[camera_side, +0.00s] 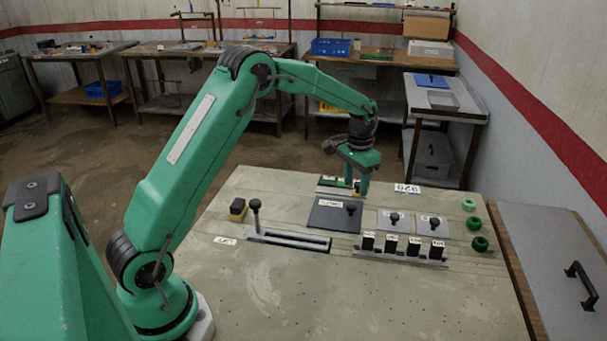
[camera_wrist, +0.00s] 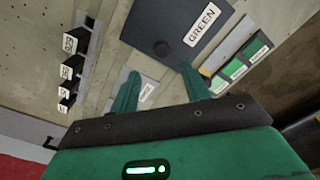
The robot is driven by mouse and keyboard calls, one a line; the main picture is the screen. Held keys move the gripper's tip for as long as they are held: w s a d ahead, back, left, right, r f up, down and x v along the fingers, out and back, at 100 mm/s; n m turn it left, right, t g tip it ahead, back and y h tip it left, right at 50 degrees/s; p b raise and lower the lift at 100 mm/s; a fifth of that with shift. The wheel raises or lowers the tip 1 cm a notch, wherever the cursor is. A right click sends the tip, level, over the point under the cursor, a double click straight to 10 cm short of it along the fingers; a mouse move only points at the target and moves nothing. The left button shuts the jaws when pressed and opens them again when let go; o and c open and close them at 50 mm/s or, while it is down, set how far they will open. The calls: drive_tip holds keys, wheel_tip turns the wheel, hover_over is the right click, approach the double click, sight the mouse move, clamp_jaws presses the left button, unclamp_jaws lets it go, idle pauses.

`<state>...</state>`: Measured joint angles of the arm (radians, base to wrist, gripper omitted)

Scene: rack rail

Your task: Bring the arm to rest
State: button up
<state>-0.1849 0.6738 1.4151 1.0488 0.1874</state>
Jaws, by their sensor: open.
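My gripper (camera_side: 358,188) is over the far part of the bench top in the side view, with its fingers pointing down. In the wrist view, its two green fingers (camera_wrist: 160,80) stand apart with nothing between them. The fingertips are close to a dark plate (camera_side: 325,216) with a black knob; in the wrist view this plate (camera_wrist: 178,22) carries a label reading GREEN. I cannot tell the exact height of the fingertips above the bench.
A rail with green labelled blocks (camera_wrist: 238,62) lies beside the gripper. Several black labelled blocks (camera_side: 391,243) stand in a row nearer.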

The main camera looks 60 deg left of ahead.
drive_tip(key=shift+r, duration=0.5)
drive_tip(key=shift+r, duration=0.15)
drive_tip(key=s+d+r+t, duration=0.1)
drive_tip(key=s+d+r, duration=0.2)
drive_tip(key=s+r, duration=0.35)
drive_tip(key=s+d+r+t, duration=0.2)
drive_tip(key=s+d+r, duration=0.1)
drive_tip(key=s+r, duration=0.35)
drive_tip(key=s+d+r+t, duration=0.1)
drive_tip(key=s+d, duration=0.3)
drive_tip(key=s, duration=1.4)
drive_tip(key=shift+r+t, duration=0.15)
drive_tip(key=shift+t, duration=0.65)
drive_tip(key=shift+s, duration=0.1)
